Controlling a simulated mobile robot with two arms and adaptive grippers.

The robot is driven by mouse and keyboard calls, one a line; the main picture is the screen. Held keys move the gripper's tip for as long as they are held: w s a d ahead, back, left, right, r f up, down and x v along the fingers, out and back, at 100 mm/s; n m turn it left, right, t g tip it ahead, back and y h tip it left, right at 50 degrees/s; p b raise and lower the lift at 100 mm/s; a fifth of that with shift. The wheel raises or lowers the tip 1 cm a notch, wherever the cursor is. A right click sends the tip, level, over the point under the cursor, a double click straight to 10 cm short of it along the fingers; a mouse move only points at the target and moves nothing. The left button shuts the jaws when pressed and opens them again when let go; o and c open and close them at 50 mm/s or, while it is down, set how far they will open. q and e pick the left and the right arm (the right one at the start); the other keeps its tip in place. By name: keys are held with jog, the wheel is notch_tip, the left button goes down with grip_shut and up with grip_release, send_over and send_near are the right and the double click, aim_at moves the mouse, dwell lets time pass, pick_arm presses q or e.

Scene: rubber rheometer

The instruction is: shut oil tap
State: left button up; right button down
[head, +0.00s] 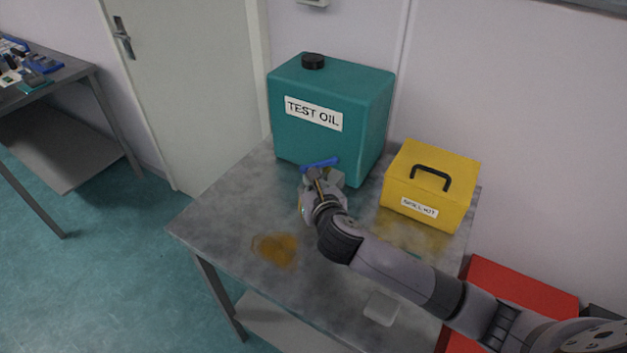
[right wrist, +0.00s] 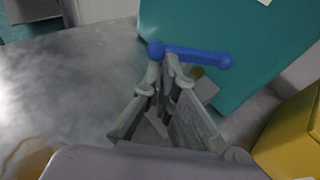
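The teal test oil tank (head: 335,105) stands at the back of the grey table. Its tap has a blue lever handle (head: 320,164), which lies crosswise low in front of the tank. The handle also shows in the right wrist view (right wrist: 195,55) with a round knob at its left end. My right gripper (head: 314,177) is at the handle; its fingertips (right wrist: 165,66) are close together just below the bar, near the knob. I cannot tell if they touch it. Nothing shows clearly between the fingers. The tap body is mostly hidden behind my gripper. My left gripper is not in view.
A yellow spill kit box (head: 430,185) stands right of the tank, close to my right arm. A brown oil puddle (head: 276,250) lies on the table (head: 225,205) at front left. A red container (head: 520,290) sits at lower right. The table's left part is clear.

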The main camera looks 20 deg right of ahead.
jog(key=shift+w+a+r+m+h+p, duration=0.25)
jog(key=shift+a+m+h+p, duration=0.1)
jog(key=shift+m+h+p, duration=0.45)
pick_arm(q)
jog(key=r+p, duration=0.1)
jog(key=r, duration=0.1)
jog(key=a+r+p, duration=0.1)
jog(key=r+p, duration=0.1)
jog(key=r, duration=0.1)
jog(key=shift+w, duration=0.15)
pick_arm(e)
jog(key=w+m+g+h, duration=0.1)
jog(key=m+h, duration=0.1)
jog(key=w+m+g+h, duration=0.1)
jog(key=m+h, duration=0.1)
jog(key=h, duration=0.1)
jog(key=w+a+m+g+h, duration=0.1)
jog(key=m+g+h, duration=0.1)
jog(key=shift+f+m+h, duration=0.2)
jog(key=shift+m+h, duration=0.1)
jog(key=shift+h, duration=0.1)
